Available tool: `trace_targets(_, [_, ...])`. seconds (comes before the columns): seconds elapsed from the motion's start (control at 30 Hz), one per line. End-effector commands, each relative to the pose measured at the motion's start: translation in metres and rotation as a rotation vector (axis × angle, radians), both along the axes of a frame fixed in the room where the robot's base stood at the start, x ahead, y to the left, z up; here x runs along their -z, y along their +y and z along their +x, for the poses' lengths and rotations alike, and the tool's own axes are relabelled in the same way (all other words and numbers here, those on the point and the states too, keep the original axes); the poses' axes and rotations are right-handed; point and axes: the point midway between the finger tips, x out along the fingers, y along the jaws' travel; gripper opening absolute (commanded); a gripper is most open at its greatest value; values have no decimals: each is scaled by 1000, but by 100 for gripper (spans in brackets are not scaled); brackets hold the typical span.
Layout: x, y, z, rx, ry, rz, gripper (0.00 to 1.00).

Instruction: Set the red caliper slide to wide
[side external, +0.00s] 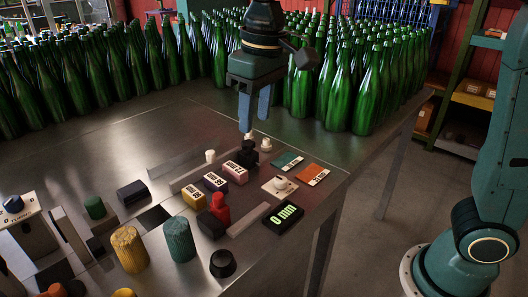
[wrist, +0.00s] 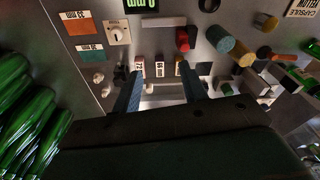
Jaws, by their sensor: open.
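The red slide (side external: 220,208) stands upright on the metal bench in the side view, beside the labelled blocks and a grey rail. It also shows in the wrist view (wrist: 182,38), beyond my fingers. A black display (side external: 283,217) near the bench edge reads "0 mm" in green. My gripper (side external: 254,125) has two blue fingers pointing down, apart and empty, above the far end of the block row, near a black post (side external: 247,153). In the wrist view my gripper (wrist: 160,75) has its fingers on either side of some labelled blocks. No finger touches the red slide.
A white dial (side external: 280,186), an orange card (side external: 312,173) and a teal card (side external: 287,161) lie by the bench's right edge. A black knob (side external: 222,263), a teal cylinder (side external: 179,240) and a yellow cylinder (side external: 129,250) stand in front. Green bottles (side external: 350,95) crowd the back.

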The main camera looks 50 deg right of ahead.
Motion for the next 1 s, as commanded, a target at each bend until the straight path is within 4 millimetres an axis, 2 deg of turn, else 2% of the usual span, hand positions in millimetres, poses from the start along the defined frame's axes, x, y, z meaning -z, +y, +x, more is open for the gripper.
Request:
trace_targets(0.03, [5,11,9,-12,19,-6,43])
trace_targets(0.2, [18,41,30,-39,67,-24,43])
trace_targets(0.4, [30,63,43,-58,101,-39,43])
trace_targets(0.77, [34,68,45,-62,109,-43,43])
trace_targets(1.0, [47,68,45,-61,111,-43,43])
